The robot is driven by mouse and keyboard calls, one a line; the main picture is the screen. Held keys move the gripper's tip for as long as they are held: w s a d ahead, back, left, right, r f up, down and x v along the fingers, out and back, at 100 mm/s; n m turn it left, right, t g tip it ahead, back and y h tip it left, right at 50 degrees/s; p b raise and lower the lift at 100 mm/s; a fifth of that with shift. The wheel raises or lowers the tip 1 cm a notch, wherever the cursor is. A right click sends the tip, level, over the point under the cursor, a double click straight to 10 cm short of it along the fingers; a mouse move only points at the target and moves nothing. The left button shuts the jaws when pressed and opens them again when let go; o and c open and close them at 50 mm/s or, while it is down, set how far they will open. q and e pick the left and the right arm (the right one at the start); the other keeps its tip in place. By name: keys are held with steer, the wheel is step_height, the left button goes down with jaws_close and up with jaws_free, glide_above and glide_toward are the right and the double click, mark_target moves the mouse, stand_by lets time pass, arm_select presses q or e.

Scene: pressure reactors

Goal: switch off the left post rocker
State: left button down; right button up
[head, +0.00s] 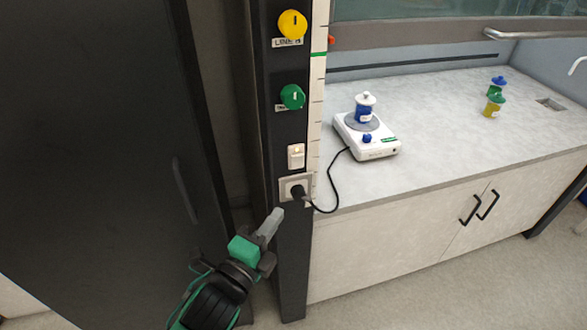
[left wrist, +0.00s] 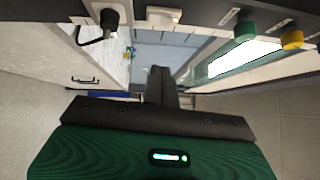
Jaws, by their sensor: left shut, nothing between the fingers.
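The left post rocker (head: 296,156) is a small white switch on the dark post (head: 294,240), above the socket with a plug (head: 298,191). In the left wrist view the rocker (left wrist: 165,14) shows at the top edge, and its tilt is too small to read. My left gripper (head: 271,224) is shut and empty, below the socket and apart from the rocker. Its closed fingers (left wrist: 160,85) also show in the left wrist view. My right gripper is in neither view.
A green knob (head: 292,97) and a yellow knob (head: 292,24) sit higher on the post. A black cable runs from the plug to a white hotplate (head: 368,139) bearing a blue vessel (head: 364,110). A dark cabinet (head: 100,150) stands at left.

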arm_select(q)
steer(key=shift+r, duration=0.1)
steer(key=shift+d, duration=0.1)
steer(key=p, duration=0.3)
glide_toward(302, 159)
steer(key=w+d, duration=0.1)
steer(key=d, duration=0.3)
steer(key=w, duration=0.1)
steer(key=w+a+p, duration=0.1)
steer(key=w, duration=0.2)
steer(key=shift+w+a+r, duration=0.1)
steer(key=shift+a+r, duration=0.1)
steer(key=shift+r, duration=0.1)
